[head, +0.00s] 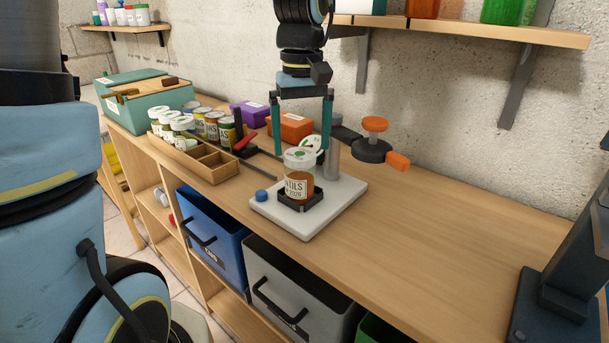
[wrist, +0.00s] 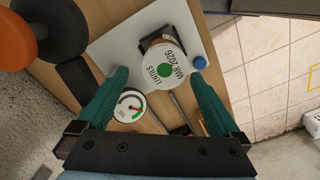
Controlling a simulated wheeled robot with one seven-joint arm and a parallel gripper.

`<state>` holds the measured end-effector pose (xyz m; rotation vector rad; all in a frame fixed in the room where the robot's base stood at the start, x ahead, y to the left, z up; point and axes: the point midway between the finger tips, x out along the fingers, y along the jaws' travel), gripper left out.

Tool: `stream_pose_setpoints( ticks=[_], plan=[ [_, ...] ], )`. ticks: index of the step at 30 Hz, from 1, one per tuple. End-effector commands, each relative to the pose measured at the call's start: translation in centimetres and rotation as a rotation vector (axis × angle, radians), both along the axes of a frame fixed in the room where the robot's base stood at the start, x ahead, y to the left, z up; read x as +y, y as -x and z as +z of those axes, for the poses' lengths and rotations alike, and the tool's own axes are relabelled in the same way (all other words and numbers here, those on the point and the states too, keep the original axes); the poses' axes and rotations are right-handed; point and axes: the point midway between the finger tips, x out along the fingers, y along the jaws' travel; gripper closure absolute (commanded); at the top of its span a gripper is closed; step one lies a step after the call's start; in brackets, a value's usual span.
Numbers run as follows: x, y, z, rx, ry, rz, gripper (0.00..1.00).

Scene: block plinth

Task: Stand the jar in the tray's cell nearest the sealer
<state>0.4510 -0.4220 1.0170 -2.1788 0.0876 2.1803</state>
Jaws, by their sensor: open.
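The jar (head: 299,178) has a pale lid with a green dot, a LENTILS label and orange-brown contents. It stands upright in a black holder on a white base plate (head: 340,203) with a blue button, grey post and dial, which looks like the sealer. The lid (wrist: 165,70) faces the camera in the wrist view. My gripper (head: 302,150) is open and empty, pointing down above the jar; its fingers (wrist: 160,76) show either side of the lid, apart from it. The wooden tray (head: 222,177) is left of the plate, with several jars and empty cells at its right end.
A teal box (head: 150,100) stands behind the tray. An orange box (head: 291,127), a purple box (head: 250,113) and a black tool with an orange knob (head: 374,124) are near the wall. A shelf (head: 480,30) overhangs the back right.

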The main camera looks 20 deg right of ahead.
Motion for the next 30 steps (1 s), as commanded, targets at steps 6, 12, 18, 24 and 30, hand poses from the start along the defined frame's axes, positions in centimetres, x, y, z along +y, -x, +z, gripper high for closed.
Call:
stream_pose_setpoints(
  ticks=[6,12,18,24,30],
  plan=[
    [0.1,0.1,-1.6,0.002,-0.001,0.000,0.00],
    [0.6,0.3,-4.3,0.005,-0.002,-0.001,0.00],
    [0.5,0.3,-6.3,0.001,0.000,-0.001,0.00],
    [0.5,0.2,-6.4,-0.001,0.001,-0.001,0.00],
    [0.5,0.2,-6.4,-0.001,0.001,-0.001,0.19]
  ],
)
